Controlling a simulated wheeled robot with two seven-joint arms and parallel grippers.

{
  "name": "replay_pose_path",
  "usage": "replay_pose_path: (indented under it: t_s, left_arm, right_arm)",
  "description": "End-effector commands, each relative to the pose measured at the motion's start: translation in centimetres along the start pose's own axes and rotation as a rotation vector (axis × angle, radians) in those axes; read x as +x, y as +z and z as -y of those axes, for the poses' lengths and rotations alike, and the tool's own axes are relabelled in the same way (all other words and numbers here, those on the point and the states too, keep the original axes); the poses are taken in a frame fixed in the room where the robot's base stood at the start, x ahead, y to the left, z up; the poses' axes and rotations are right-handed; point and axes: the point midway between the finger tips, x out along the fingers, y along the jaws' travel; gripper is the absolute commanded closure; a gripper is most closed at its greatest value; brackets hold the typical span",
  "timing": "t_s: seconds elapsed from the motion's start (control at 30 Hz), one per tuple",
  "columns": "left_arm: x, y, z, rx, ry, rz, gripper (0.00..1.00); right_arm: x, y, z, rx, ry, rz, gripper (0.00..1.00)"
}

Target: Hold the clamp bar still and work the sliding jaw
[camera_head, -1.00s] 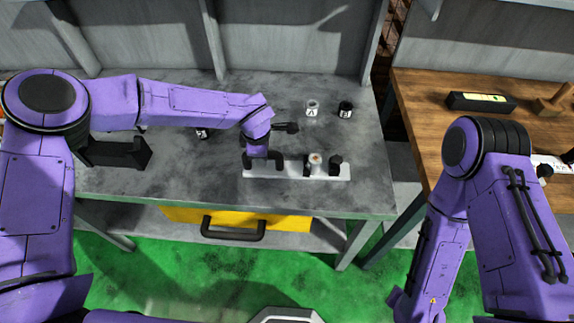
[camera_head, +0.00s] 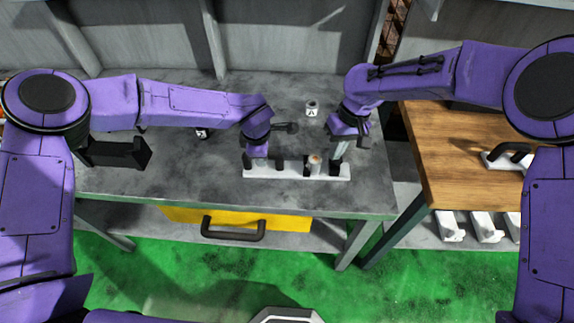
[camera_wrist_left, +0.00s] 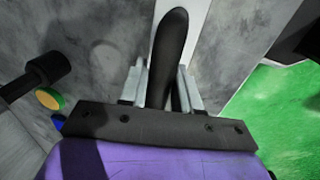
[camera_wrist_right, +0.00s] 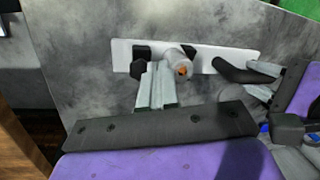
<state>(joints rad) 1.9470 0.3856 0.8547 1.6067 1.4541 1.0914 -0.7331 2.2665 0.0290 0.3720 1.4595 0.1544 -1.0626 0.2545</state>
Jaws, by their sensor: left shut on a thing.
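The clamp bar (camera_head: 275,171) is a white bar lying on the grey bench. A dark handle (camera_wrist_left: 172,45) stands at its left end. My left gripper (camera_head: 262,162) is shut on this handle. A pale cylinder with a copper-coloured top (camera_head: 314,161) stands at a black block near the bar's middle. A black jaw piece (camera_wrist_right: 144,68) is near the other end, mostly hidden by my right gripper in the head view. My right gripper (camera_head: 337,157) is down at this black piece, its fingers close together; whether they grip it is not clear.
A canister labelled A (camera_head: 311,110) stands behind the bar. A black cylindrical tool (camera_wrist_left: 45,70) juts out near my left gripper. A wooden bench (camera_head: 450,170) is at the right. A yellow drawer (camera_head: 285,220) is under the grey bench.

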Motion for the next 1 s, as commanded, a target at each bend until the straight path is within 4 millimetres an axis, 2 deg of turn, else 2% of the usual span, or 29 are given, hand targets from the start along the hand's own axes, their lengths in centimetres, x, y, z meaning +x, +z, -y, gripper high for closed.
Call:
replay_pose_path:
  t_s: [0.03, 0.1, 0.23, 0.37, 0.7, 1.0]
  left_arm:
    - [0.1, 0.0, 0.0, 0.0, 0.0, 0.0, 1.0]
    - [0.1, 0.0, 0.0, 0.0, 0.0, 0.0, 1.0]
    - [0.1, 0.0, 0.0, 0.0, 0.0, 0.0, 1.0]
    - [0.1, 0.0, 0.0, 0.0, 0.0, 0.0, 1.0]
    - [0.1, 0.0, 0.0, 0.0, 0.0, 0.0, 1.0]
    - [0.1, 0.0, 0.0, 0.0, 0.0, 0.0, 1.0]
  right_arm:
    - [-0.5, -0.2, -1.6, -0.051, 0.067, -0.005, 1.0]
    - [-1.2, -0.4, -3.4, -0.113, 0.138, -0.012, 1.0]
    - [-1.7, -0.5, -5.0, -0.169, 0.201, -0.014, 1.0]
    - [-0.7, -0.5, -5.5, -0.178, 0.208, -0.012, 1.0]
    - [3.9, -0.6, -6.4, -0.175, 0.205, -0.013, 1.0]
    - [4.6, -0.7, -6.5, -0.175, 0.206, -0.016, 1.0]
